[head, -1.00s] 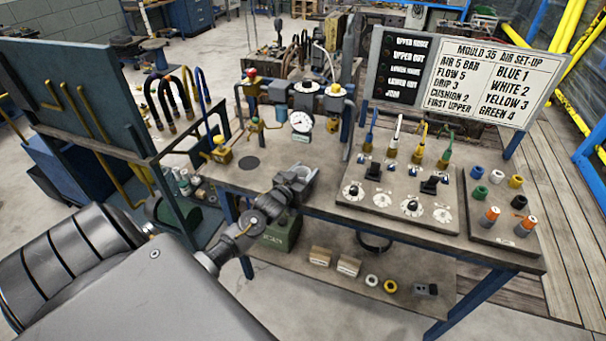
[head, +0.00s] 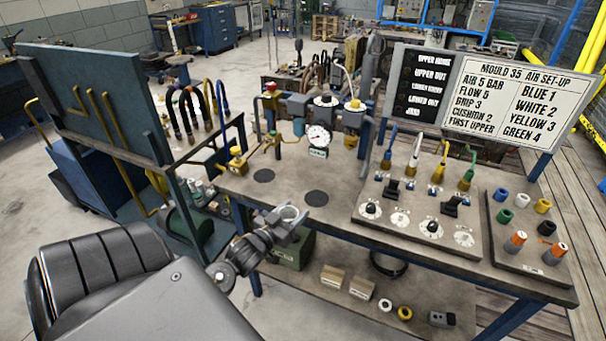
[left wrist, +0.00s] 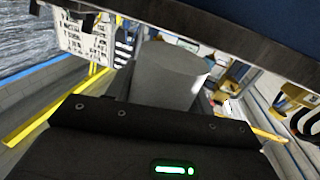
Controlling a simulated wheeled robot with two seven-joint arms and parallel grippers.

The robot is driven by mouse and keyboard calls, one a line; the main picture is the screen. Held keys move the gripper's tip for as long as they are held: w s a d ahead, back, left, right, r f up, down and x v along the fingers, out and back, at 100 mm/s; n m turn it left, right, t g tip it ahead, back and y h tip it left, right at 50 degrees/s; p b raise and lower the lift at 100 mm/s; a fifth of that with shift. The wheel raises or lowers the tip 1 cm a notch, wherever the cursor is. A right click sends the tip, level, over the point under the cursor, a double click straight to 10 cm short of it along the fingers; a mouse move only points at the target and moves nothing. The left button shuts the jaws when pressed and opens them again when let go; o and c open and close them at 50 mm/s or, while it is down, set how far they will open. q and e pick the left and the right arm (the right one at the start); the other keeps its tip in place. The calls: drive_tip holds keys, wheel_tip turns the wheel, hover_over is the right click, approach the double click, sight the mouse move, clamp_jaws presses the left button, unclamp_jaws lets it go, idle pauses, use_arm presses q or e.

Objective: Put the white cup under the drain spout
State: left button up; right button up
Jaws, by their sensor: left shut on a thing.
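The white cup (head: 289,214), greyish in this light, is in my left gripper (head: 282,224) at the bench's front edge, its open rim facing up. The left wrist view shows the cup's side (left wrist: 168,75) close up between the fingers. The gripper is shut on it. A yellow valve fitting (head: 237,161) stands at the bench's left end, behind and left of the cup, apart from it. I cannot make out which part is the drain spout. My right gripper is in neither view.
Two dark round discs lie on the bench top (head: 340,178), one left (head: 263,175) and one nearer the middle (head: 316,198). A pressure gauge (head: 318,136) stands behind them. A control panel with knobs (head: 400,219) fills the right. Hoses hang by the blue-green board (head: 95,100).

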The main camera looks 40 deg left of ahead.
use_arm(q)
drive_tip(key=shift+s+d, duration=0.2)
drive_tip(key=shift+s, duration=1.7)
drive_tip(key=shift+a+f+y, duration=0.15)
drive_tip(key=shift+f+y, duration=0.25)
drive_tip(key=shift+f, duration=0.05)
drive_tip(key=w+d+r+h, duration=0.1)
drive_tip(key=w+d+r, duration=0.1)
drive_tip(key=d+r, duration=0.5)
drive_tip(key=w+d+r+m+h, duration=0.1)
drive_tip(key=d+r, duration=0.6)
drive_tip(key=d, duration=0.8)
drive_tip(key=shift+w+r+h, duration=0.3)
drive_tip(key=shift+w, duration=0.55)
drive_tip(key=shift+f, duration=0.15)
